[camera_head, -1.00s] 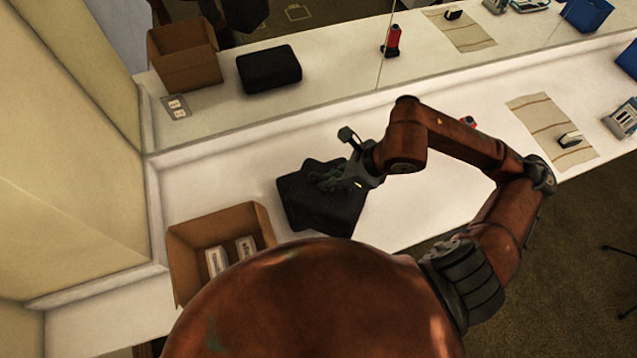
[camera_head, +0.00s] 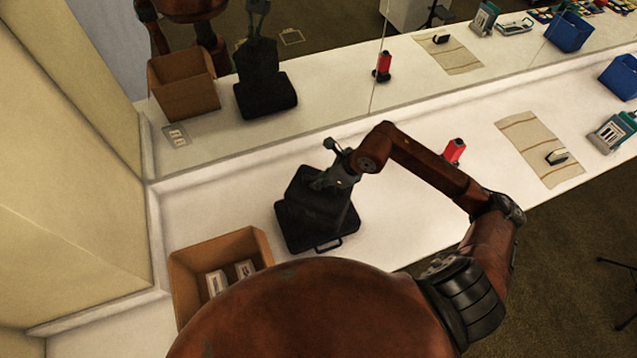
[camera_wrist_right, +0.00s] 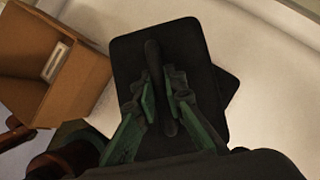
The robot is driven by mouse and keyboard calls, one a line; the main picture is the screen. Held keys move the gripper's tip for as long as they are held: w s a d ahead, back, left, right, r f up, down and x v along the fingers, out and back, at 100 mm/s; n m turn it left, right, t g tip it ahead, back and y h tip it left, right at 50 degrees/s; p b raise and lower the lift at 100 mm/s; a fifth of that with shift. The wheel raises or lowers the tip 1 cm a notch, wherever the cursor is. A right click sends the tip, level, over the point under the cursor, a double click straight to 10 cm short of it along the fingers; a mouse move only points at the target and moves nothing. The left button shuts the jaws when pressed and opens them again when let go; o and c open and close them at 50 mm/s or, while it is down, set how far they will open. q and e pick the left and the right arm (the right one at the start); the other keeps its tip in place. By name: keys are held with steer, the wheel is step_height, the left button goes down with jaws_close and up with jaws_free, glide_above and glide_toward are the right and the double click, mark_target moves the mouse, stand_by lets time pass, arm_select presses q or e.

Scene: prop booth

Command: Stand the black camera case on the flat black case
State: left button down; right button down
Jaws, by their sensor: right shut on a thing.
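The black camera case (camera_head: 318,203) stands roughly upright over the flat black case (camera_head: 298,236), which lies on the white counter with its small handle facing the front edge. My right gripper (camera_head: 326,180) is shut on the camera case's top handle. In the right wrist view the handle lies between the fingers (camera_wrist_right: 165,108), above the dark case top (camera_wrist_right: 195,50). A dark corner of the flat case (camera_wrist_right: 228,88) appears beyond it on the right. The mirror shows no clear gap between the cases, but I cannot tell whether the upper one rests fully. My left gripper is out of view.
An open cardboard box (camera_head: 200,258) with small white items stands left of the cases. A red object (camera_head: 454,150), a striped cloth (camera_head: 535,150) and a blue bin (camera_head: 622,77) are to the right. A mirror (camera_head: 330,75) runs along the back. Counter between is clear.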

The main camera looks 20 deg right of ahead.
steer(key=shift+w+d+f, duration=0.1)
steer(key=shift+w+f, duration=0.45)
steer(key=shift+f, duration=0.05)
step_height(320, 180, down, 3)
steer(key=shift+r+p, duration=0.1)
steer(key=shift+p, duration=1)
steer(key=shift+f, duration=0.25)
steer(key=c, duration=2)
jaws_free()
steer(key=shift+r, duration=0.1)
